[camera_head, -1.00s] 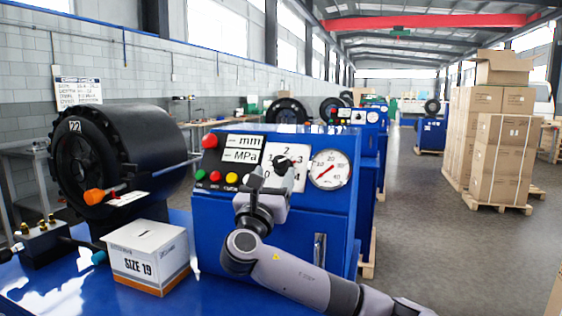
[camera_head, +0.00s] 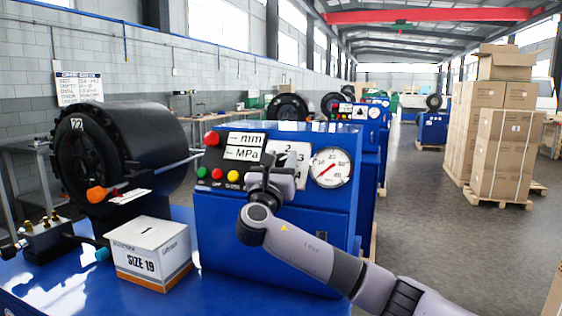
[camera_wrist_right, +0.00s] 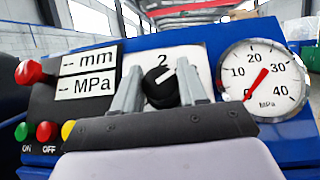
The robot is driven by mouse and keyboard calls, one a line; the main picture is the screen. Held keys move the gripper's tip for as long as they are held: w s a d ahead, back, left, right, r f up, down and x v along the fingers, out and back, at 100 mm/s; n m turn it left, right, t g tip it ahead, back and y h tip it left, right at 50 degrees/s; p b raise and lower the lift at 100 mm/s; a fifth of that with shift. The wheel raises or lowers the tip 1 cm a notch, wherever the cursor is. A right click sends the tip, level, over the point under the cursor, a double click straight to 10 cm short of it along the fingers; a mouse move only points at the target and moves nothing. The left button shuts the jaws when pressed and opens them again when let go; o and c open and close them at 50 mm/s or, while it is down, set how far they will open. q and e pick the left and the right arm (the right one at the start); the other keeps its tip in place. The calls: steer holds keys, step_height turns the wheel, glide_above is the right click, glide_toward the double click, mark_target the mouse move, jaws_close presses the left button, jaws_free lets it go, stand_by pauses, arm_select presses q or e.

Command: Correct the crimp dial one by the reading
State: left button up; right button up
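The crimp dial is a black knob (camera_wrist_right: 160,85) with a white pointer line, on a white plate (camera_wrist_right: 190,58) marked 2 at the top. In the right wrist view the line slants from lower left to upper right. My right gripper (camera_wrist_right: 161,78) is open, one finger on each side of the knob; I cannot tell whether they touch it. In the head view my right gripper (camera_head: 272,168) covers most of the dial. The pressure gauge (camera_wrist_right: 263,80) is right of it, its red needle pointing lower left near zero. The mm and MPa displays (camera_wrist_right: 88,75) show dashes. My left gripper is not in view.
The blue machine panel (camera_head: 275,235) also has a red knob (camera_head: 211,138) and green, red and yellow buttons. A box marked SIZE 19 (camera_head: 150,250) stands on the blue bench left of it. A black crimping head (camera_head: 115,150) is behind. Stacked cartons (camera_head: 505,150) stand right of the aisle.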

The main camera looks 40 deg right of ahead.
steer(key=shift+m, duration=0.3)
steer(key=shift+f+m+g+h+b, duration=0.15)
steer(key=shift+m+g+h+b, duration=0.6)
steer(key=shift+m+g, duration=1.2)
steer(key=shift+m+g+h, duration=0.35)
steer(key=shift+m+g, duration=2.2)
steer(key=shift+m, duration=0.1)
steer(key=shift+m+g+b, duration=0.3)
steer(key=shift+m+g, duration=0.1)
steer(key=o, duration=1)
